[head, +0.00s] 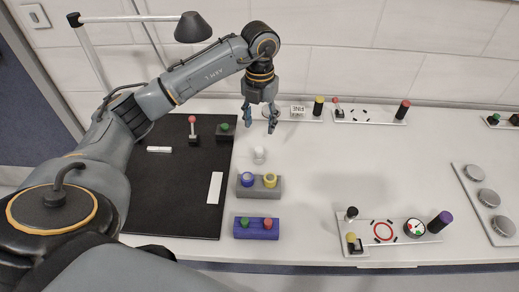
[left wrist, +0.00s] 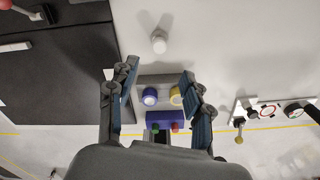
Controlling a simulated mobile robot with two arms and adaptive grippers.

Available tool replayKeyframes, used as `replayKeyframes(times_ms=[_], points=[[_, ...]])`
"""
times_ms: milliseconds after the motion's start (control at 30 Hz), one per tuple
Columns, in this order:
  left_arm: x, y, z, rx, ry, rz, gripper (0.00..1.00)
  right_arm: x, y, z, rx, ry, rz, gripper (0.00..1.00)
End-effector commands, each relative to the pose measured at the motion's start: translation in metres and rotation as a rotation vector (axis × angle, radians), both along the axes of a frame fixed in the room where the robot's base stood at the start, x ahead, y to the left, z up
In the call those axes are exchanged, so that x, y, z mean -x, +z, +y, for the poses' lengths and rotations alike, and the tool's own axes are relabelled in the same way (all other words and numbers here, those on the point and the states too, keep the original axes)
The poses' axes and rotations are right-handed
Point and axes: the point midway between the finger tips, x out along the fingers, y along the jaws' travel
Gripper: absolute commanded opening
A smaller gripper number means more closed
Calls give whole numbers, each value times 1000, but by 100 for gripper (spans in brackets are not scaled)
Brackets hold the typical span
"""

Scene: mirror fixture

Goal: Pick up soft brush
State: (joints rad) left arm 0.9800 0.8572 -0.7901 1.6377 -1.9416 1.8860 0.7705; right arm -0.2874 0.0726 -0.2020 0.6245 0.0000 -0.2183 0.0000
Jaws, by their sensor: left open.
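I cannot clearly identify the soft brush. A small white piece (head: 259,155) stands alone on the white counter behind the grey block; it also shows in the left wrist view (left wrist: 158,43), and what it is cannot be told. A grey block (head: 273,191) holds a blue and a yellow round piece. A purple-blue block (head: 256,232) with a green and a red knob lies in front of it. My left gripper (head: 259,122) is open and empty, pointing down above the counter's back part. In the left wrist view its fingers (left wrist: 158,72) frame the grey block below. My right gripper is not in view.
A black mat (head: 165,200) with a red-ball lever (head: 192,128) lies on the left. White panels with knobs and a gauge stand at the back (head: 370,116) and front right (head: 384,242). A lamp (head: 192,27) rises at the back left. The counter's middle right is clear.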

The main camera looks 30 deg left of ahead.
Motion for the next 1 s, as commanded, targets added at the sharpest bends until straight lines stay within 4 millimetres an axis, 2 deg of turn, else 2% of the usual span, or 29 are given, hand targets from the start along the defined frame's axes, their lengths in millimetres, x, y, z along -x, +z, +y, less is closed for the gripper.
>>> replayKeyframes(times_ms=[100, 300, 467, 633, 800, 1000], points=[[1, -25, 0, 0, 0, 5, 50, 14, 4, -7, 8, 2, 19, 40], [0, -53, 0, 0, 0, 2, 50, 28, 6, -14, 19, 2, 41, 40], [0, -62, 0, 1, 0, 1, 50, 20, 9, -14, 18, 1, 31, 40], [0, -86, 3, 1, 1, 5, 50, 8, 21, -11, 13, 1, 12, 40], [-2, -107, 3, 1, -1, 0, 50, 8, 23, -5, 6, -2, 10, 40], [-2, -111, 3, 1, -1, -2, 50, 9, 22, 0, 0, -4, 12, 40]])
